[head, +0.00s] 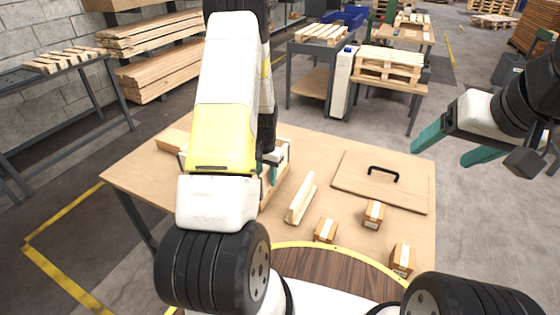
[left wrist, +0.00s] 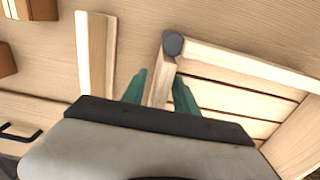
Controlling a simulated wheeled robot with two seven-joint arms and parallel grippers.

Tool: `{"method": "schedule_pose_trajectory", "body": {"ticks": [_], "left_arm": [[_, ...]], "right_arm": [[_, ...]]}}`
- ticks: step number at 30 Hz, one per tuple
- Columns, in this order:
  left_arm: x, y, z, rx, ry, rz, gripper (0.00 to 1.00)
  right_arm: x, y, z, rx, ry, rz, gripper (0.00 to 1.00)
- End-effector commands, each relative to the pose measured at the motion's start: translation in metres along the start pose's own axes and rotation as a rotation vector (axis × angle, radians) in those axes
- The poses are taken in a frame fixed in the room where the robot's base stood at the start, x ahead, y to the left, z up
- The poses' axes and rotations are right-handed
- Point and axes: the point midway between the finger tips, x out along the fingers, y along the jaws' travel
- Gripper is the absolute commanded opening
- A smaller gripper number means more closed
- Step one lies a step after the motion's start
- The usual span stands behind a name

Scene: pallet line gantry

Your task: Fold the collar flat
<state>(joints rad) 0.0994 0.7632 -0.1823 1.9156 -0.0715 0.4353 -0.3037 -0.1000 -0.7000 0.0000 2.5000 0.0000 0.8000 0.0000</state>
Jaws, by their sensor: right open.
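The wooden collar (head: 283,178) stands on the table, mostly hidden behind my left arm in the head view. In the left wrist view its long wall (left wrist: 250,66) meets a short wall (left wrist: 159,84) at a corner with a dark round hinge post (left wrist: 173,43). Light slats (left wrist: 225,98) show inside it. My left gripper (left wrist: 160,74) has its teal fingers on either side of the short wall near that corner; whether they press on it is unclear. My right gripper (head: 452,147) is open and empty, off to the right, above and apart from the table.
A loose wooden bar (head: 301,198) lies right of the collar. A flat lid (head: 350,190) with a black handle (head: 383,172) lies further right. Small boxes (head: 326,230) (head: 374,214) (head: 402,258) stand near the front. Bare table (head: 315,150) shows behind the bar.

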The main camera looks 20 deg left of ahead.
Motion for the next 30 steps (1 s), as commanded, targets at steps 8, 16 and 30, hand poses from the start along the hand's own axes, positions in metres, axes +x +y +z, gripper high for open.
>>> {"method": "schedule_pose_trajectory", "body": {"ticks": [8, 16, 30], "left_arm": [[-0.0004, 0.0001, -0.0001, 0.0, 0.0, 0.0, 0.08], [-0.0006, 0.0001, -0.0001, 0.0, 0.0, 0.0, 0.0], [-0.0008, 0.0001, -0.0001, 0.0, 0.0, 0.0, 0.0]], "right_arm": [[0.0, 0.0, 0.0, 0.0, 0.0, 0.0, 0.74], [0.0, 0.0, 0.0, 0.0, 0.0, 0.0, 0.74], [0.0, 0.0, 0.0, 0.0, 0.0, 0.0, 0.74]]}}
